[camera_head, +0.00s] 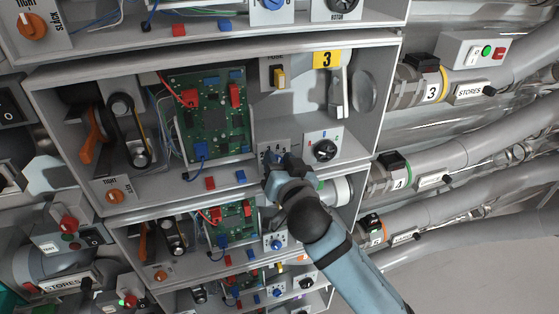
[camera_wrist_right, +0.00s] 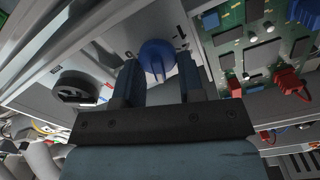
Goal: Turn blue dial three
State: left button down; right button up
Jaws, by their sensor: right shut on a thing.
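The box marked with a yellow 3 plate (camera_head: 327,59) is in the middle of the head view. Its blue dial (camera_wrist_right: 157,55) shows in the right wrist view, on a grey panel with black marks. In the head view my right gripper (camera_head: 279,163) reaches the lower part of this box and mostly hides the dial. In the right wrist view my right gripper (camera_wrist_right: 159,72) has one finger on each side of the dial's blue knob and is shut on it. My left gripper is not in view.
A black dial (camera_head: 325,150) sits right of my gripper, and a green circuit board (camera_head: 215,115) stands to its left. An orange dial (camera_head: 115,196) is at lower left. Similar boxes lie above and below. Grey pipes (camera_head: 455,143) run along the right.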

jog(key=shift+r+n+p, duration=0.15)
jog(key=shift+n+p, duration=0.3)
jog(key=shift+n, duration=0.45)
jog(key=shift+s+a+n+p, duration=0.15)
jog(key=shift+n+p, duration=0.45)
jog(key=shift+n, duration=0.75)
jog(key=shift+w+a+n+p, duration=0.15)
jog(key=shift+n+p, duration=0.45)
jog(key=shift+n, duration=0.75)
jog(key=shift+s, duration=0.1)
jog(key=o, duration=0.9)
jog(key=shift+s, duration=0.1)
